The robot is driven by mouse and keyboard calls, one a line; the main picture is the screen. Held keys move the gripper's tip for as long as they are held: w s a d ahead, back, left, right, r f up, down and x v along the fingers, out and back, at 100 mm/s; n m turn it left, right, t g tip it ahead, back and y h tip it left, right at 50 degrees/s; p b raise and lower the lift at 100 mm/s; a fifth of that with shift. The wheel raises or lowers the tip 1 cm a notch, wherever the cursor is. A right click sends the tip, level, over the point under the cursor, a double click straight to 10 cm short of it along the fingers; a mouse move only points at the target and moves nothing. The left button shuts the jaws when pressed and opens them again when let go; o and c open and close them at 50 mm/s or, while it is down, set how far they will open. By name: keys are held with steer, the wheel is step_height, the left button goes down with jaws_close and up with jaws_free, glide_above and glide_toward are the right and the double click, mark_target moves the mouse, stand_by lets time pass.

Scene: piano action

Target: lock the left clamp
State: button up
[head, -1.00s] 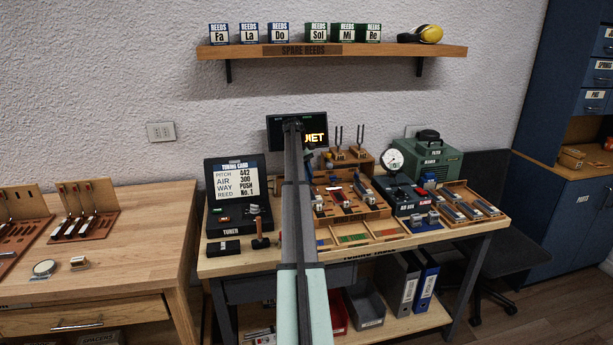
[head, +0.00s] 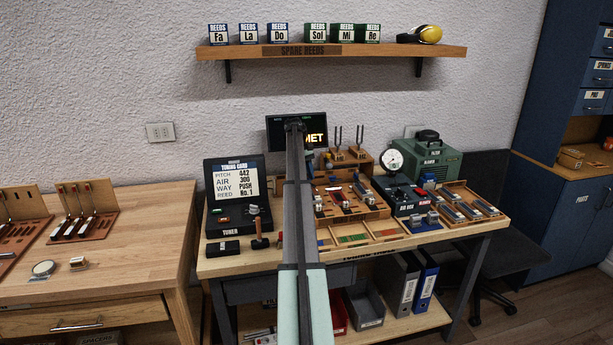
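The left one (head: 414,220) and the right one (head: 431,217) look like a pair of clamps. They are too small to tell whether either is locked. My arm rises up the middle of the view, left of the air box. My gripper cannot be made out; the arm seems to hide it. I see nothing touching the blue blocks.
A round gauge (head: 391,160) stands on the air box, before a green machine (head: 435,160). A wooden tray of reed blocks (head: 470,203) lies to the right. A wooden rack (head: 348,205) lies left of the box, and the tuner (head: 238,215) further left.

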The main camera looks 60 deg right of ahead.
steer(key=shift+o, duration=0.4)
